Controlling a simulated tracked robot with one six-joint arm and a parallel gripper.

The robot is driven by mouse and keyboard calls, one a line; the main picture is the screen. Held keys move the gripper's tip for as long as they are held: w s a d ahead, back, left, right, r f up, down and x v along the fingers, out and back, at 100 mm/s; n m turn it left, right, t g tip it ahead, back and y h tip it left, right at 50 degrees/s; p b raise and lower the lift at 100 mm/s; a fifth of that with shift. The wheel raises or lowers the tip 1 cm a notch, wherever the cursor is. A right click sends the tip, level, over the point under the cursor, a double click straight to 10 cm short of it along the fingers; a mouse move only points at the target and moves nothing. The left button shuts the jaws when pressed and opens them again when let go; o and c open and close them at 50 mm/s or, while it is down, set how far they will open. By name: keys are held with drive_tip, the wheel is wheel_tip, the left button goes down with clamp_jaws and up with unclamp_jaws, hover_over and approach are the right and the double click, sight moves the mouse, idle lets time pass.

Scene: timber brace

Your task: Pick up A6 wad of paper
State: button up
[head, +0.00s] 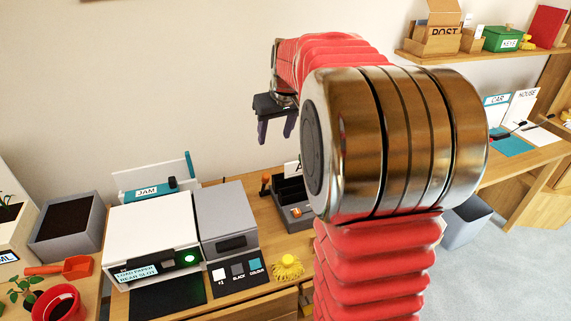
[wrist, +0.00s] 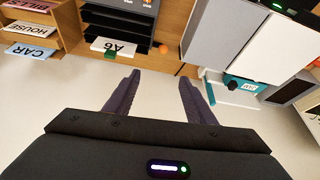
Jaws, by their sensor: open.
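A white card marked A6 (wrist: 113,46) shows upside down in the wrist view, with a small green piece at its edge. It is beside a black tiered tray (wrist: 120,24). In the head view the black tray (head: 291,190) stands on the desk, and my arm partly hides it and the card (head: 291,170). I cannot make out the A6 wad of paper itself as separate from the card. My gripper (head: 275,136) is open and empty, high above the desk. Its two dark fingers (wrist: 160,80) are spread apart in the wrist view, with the card beyond them.
A white printer (head: 152,232) and a grey unit (head: 228,222) stand left of the tray. A teal-and-white JAM holder (head: 146,194) is behind the printer. A yellow spiky object (head: 288,267) sits at the desk's front. CAR and HOUSE cards (head: 520,106) stand at right.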

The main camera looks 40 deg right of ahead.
drive_tip(key=w+d+f, duration=0.2)
drive_tip(key=d+f, duration=0.1)
drive_tip(key=d, duration=0.5)
drive_tip(key=w+d+f, duration=0.2)
drive_tip(key=d+f, duration=0.2)
drive_tip(key=d, duration=0.5)
drive_tip(key=shift+f+m, duration=0.2)
drive_tip(key=shift+m, duration=0.2)
drive_tip(key=shift+f, duration=0.1)
drive_tip(key=x, duration=0.8)
drive_tip(key=shift+f, duration=0.25)
drive_tip(key=shift+f, duration=0.1)
drive_tip(key=shift+d+x, duration=0.15)
drive_tip(key=shift+x, duration=1.1)
drive_tip(key=shift+d+x, duration=0.1)
drive_tip(key=shift+x, duration=1.15)
drive_tip(key=shift+s, duration=0.1)
drive_tip(key=shift+c, duration=0.5)
